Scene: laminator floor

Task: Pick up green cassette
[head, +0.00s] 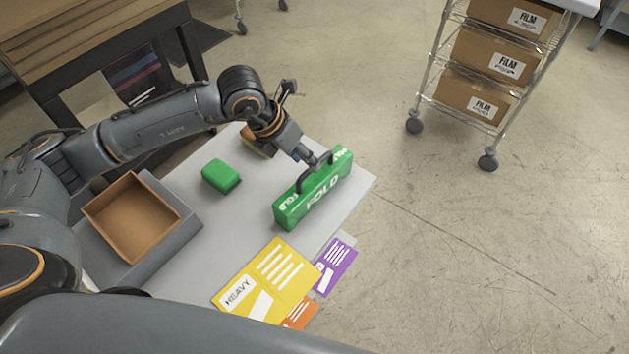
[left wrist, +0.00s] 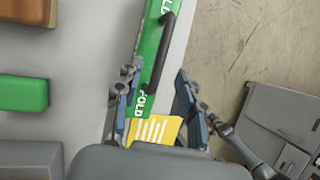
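The green cassette (head: 318,192) is a long green box marked FOLD with a dark handle on top, lying near the right edge of the grey table. It also shows in the left wrist view (left wrist: 150,60), running up from the middle. My left gripper (head: 307,157) is over the cassette near its handle in the head view. In the left wrist view its two fingers (left wrist: 156,98) stand wide apart. One finger overlaps the cassette's left side and the other is to its right. Contact cannot be told. My right gripper is not in view.
The grey table (head: 190,262) also holds a small green block (head: 221,176), an open brown tray (head: 135,218), and yellow (head: 270,285), purple (head: 336,266) and orange (head: 300,314) cards. A wire cart with FILM boxes (head: 487,62) stands beyond open floor.

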